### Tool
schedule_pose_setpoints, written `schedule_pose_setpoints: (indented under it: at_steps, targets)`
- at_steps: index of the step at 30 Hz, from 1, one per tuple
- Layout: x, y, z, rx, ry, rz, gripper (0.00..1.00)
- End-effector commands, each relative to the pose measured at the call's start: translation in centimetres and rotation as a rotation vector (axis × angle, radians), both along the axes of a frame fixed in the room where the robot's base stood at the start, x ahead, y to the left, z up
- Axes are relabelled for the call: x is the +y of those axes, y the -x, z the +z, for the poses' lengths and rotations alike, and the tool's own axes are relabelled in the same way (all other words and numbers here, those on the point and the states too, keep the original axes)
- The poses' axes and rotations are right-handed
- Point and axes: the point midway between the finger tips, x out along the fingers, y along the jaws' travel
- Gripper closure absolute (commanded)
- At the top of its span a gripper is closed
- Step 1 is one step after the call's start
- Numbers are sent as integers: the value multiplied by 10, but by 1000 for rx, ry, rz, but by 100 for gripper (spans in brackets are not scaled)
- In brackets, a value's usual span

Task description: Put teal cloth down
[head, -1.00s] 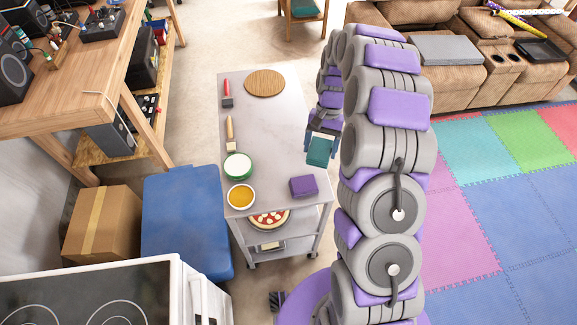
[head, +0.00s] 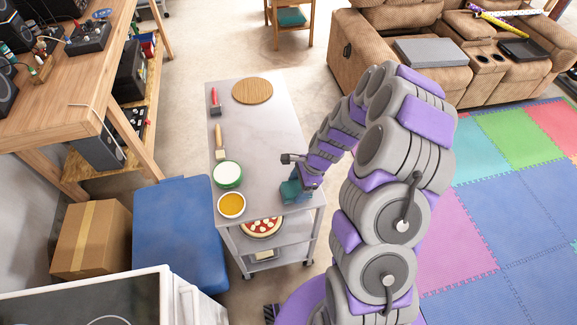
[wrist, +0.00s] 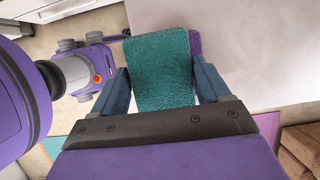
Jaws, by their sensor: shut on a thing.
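The teal cloth (head: 291,190) is a folded block at the near right corner of the grey metal cart (head: 262,135). My gripper (head: 296,188) is shut on it, over the cart top. In the wrist view the teal cloth (wrist: 160,70) sits between the two blue fingers of my gripper (wrist: 163,92). A purple cloth (wrist: 195,42) shows just behind and beside the teal one. I cannot tell whether the teal cloth touches the purple cloth or the cart top. In the head view the purple cloth is hidden.
On the cart stand a round wooden board (head: 252,90), a red-handled tool (head: 215,102), a brush (head: 219,143), a green bowl (head: 228,174) and a bowl of orange stuff (head: 231,205). A pizza (head: 261,226) is on the shelf below. The middle of the cart top is clear.

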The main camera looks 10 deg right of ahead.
Motion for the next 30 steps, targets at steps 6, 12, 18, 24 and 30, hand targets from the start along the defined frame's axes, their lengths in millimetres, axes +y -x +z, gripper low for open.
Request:
schedule_pose_setpoints:
  at_steps: [6, 12, 18, 24, 30]
  targets:
    - [0, -40, -5, -3, 2, 4, 48]
    - [0, -74, -9, -3, 3, 2, 48]
    - [0, -103, -11, -3, 3, 4, 48]
    - [0, -121, -12, -1, 2, 4, 48]
    - [-1, -125, -17, -1, 1, 3, 48]
